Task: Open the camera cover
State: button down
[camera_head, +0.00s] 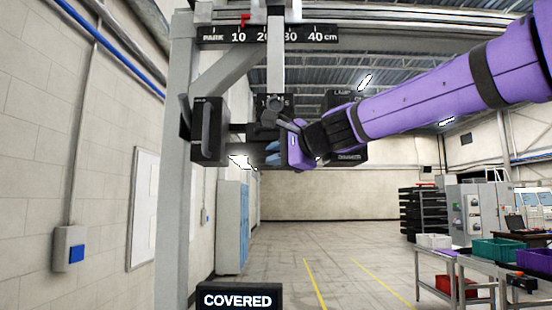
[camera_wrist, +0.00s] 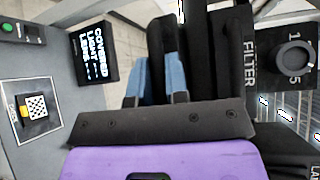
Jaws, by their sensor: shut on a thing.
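A black camera unit (camera_head: 273,100) hangs from the overhead rail on a grey post. My gripper (camera_head: 272,153), on the purple arm, is in front of its lower part. In the wrist view the blue fingers of my gripper (camera_wrist: 160,82) are shut around an upright black piece, which looks like part of the camera cover (camera_wrist: 160,40). Its far end and hinge are hidden. A display (camera_head: 238,300) reads COVERED, and the display in the wrist view (camera_wrist: 97,55) also begins with COVERED.
A black panel with a handle (camera_head: 208,132) stands left of the gripper by the grey upright. A FILTER dial (camera_wrist: 293,58) is right of the fingers in the wrist view. A scale in cm (camera_head: 265,34) runs along the rail. Tables with bins (camera_head: 475,262) stand far right.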

jog(key=s, duration=0.9)
jog(key=shift+a, duration=0.15)
jog(key=c, duration=1.1)
grip_release()
jog(key=v, duration=1)
jog(key=shift+s+d, duration=0.25)
jog(key=shift+s, duration=0.05)
